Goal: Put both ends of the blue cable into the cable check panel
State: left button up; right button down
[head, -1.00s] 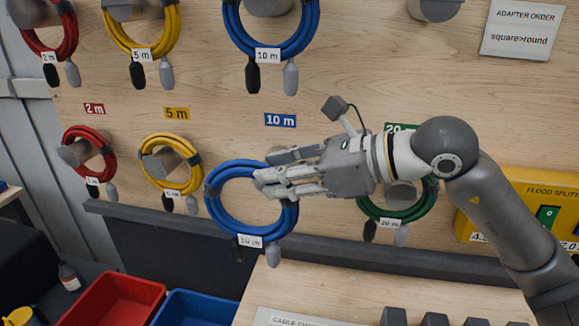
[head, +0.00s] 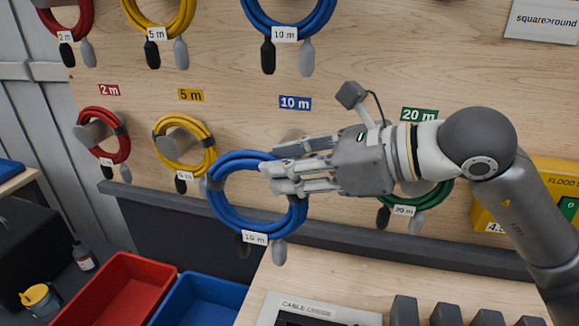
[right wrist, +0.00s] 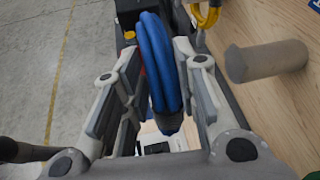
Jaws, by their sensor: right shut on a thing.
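The blue cable (head: 224,223) is a coil with a white 10 m tag (head: 255,239) and two hanging ends, a black plug (head: 243,246) and a grey plug (head: 280,252). My right gripper (head: 268,178) is shut on the coil's upper right side and holds it in front of the board. In the right wrist view the blue coil (right wrist: 158,60) stands between the two fingers. My left gripper is not in view.
A bare peg (right wrist: 265,62) shows beside the coil in the right wrist view. Red (head: 104,135), yellow (head: 185,147) and green (head: 430,196) coils hang nearby; another blue coil (head: 290,25) hangs above. A red bin (head: 122,285) and a blue bin (head: 195,300) stand lower left.

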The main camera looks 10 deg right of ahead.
jog(key=w+d, duration=0.3)
jog(key=w, duration=0.5)
jog(key=shift+d+b, duration=0.25)
jog(key=shift+b, duration=0.2)
dwell(2.2)
jog(key=w+d+p, duration=0.1)
jog(key=w+d, duration=0.2)
jog(key=w, duration=0.5)
jog(key=shift+d+f, duration=0.3)
jog(key=shift+f, duration=0.1)
dwell(2.5)
dwell(0.4)
